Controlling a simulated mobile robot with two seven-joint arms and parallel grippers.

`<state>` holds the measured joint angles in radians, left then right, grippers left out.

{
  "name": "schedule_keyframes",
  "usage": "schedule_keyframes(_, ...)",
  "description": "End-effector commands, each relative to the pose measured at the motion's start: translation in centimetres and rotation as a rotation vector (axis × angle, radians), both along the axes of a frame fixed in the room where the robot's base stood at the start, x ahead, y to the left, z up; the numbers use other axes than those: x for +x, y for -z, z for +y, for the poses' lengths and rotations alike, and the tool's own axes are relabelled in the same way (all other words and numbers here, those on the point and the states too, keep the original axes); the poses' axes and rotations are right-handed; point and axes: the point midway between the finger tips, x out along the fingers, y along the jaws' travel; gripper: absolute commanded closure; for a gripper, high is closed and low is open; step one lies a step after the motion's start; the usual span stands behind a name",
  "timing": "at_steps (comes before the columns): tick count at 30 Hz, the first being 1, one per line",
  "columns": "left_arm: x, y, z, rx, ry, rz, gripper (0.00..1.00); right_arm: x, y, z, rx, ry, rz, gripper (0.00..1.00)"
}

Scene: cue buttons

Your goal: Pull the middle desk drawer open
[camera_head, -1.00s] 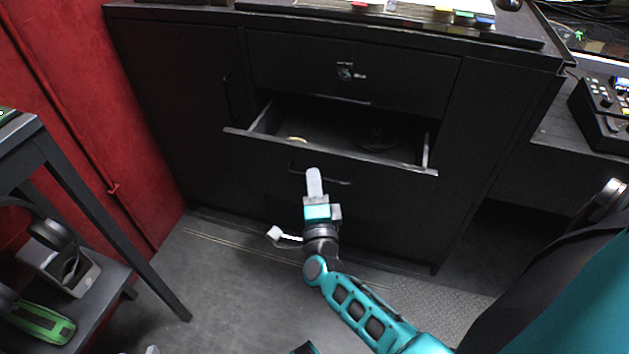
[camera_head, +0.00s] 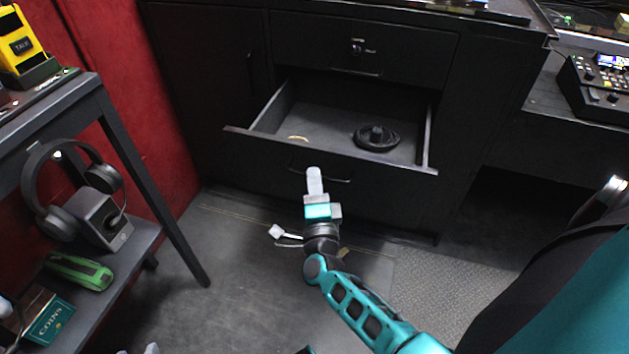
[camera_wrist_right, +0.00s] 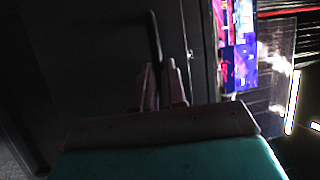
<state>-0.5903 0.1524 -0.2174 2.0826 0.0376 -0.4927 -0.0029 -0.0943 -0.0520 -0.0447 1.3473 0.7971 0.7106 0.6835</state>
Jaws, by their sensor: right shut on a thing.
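The middle desk drawer (camera_head: 265,151) is a black drawer below the top drawer and is pulled well out, its inside showing. Its dark bar handle (camera_head: 340,181) runs across its front. My right gripper (camera_head: 314,178) is at the drawer front and shut on the handle. In the right wrist view, the fingers (camera_wrist_right: 164,85) close around the lower part of the dark handle (camera_wrist_right: 153,35); the exact contact is dim. My left gripper is not in view.
A coiled black thing (camera_head: 376,138) and a small tan piece (camera_head: 298,138) lie in the drawer. The top drawer (camera_head: 310,42) is shut. A dark shelf stand (camera_head: 150,180) with headphones (camera_head: 60,185) stands at left. Floor in front is mostly clear.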

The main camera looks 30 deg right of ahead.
Motion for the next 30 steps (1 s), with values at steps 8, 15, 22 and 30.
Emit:
schedule_keyframes(8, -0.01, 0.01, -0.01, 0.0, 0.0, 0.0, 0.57, 0.11, -0.09, 0.18, 0.0, -0.004, -0.001, 1.0)
schedule_keyframes(15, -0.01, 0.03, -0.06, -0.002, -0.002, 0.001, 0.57, 0.11, -0.09, 0.19, 0.0, -0.004, -0.001, 1.0)
schedule_keyframes(22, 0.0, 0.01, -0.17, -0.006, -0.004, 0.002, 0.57, 0.09, -0.09, 0.15, 0.0, -0.003, -0.002, 0.76)
schedule_keyframes(30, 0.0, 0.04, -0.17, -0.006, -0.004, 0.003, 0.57, 0.04, -0.04, 0.04, -0.001, -0.001, -0.001, 0.63)
